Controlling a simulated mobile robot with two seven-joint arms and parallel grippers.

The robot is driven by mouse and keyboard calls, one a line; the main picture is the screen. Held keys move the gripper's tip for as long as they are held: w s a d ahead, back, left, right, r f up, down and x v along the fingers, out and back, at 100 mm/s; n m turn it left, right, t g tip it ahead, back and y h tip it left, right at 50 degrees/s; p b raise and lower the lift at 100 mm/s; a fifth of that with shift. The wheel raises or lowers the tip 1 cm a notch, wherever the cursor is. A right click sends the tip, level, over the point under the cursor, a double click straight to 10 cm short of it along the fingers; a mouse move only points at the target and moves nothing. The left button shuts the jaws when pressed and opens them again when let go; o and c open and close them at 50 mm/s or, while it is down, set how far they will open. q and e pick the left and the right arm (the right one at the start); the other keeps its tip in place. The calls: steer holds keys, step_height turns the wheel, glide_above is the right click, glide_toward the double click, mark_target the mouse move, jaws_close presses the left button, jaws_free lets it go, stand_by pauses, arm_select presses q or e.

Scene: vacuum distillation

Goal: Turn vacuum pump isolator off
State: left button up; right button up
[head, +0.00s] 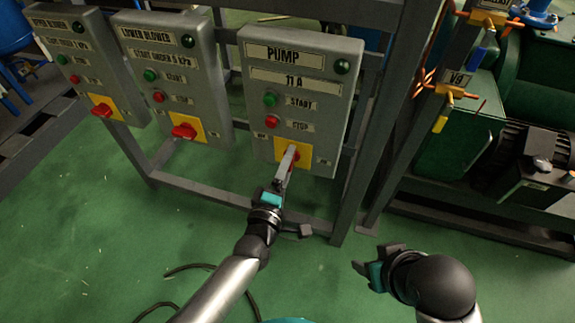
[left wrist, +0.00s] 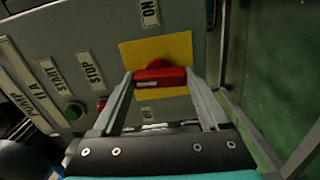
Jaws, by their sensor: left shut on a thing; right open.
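The grey PUMP panel (head: 330,88) hangs on the frame in the middle of the head view. Its isolator has a yellow plate (head: 305,152) low on the panel, partly covered by my left gripper (head: 290,152). In the left wrist view, the red isolator handle (left wrist: 160,77) sits between the two fingers, in front of its yellow plate (left wrist: 180,46). My left gripper is shut on this handle. My right gripper (head: 362,267) is open and empty, low over the floor and away from the panel.
The LOWER BLOWER panel (head: 172,62) and another blower panel (head: 75,50) stand to the left, each with a red isolator handle. Green machinery and valves labelled V8 (head: 457,91) are on the right. Green floor (head: 95,215) lies open in front; a dark cable (head: 190,267) lies on it.

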arm_select(q)
steer(key=shift+n, duration=0.5)
arm_select(e)
steer(key=shift+w+a+t, duration=0.1)
steer(key=shift+w+t, duration=0.1)
steer(key=shift+t, duration=0.1)
steer(key=shift+a+f, duration=0.1)
steer(key=shift+f, duration=0.1)
arm_select(q)
steer(key=o, duration=1.2)
steer(key=shift+o, duration=0.2)
steer(key=shift+s, duration=0.1)
arm_select(e)
steer(key=shift+r, duration=0.1)
arm_select(q)
steer(key=p+v, duration=0.4)
steer(key=v, duration=1.1)
arm_select(e)
step_height(320, 180, down, 8)
steer(key=g, duration=0.1)
steer(key=shift+s+d+g, duration=0.3)
steer(key=shift+s+g, duration=0.1)
steer(key=shift+s, duration=0.05)
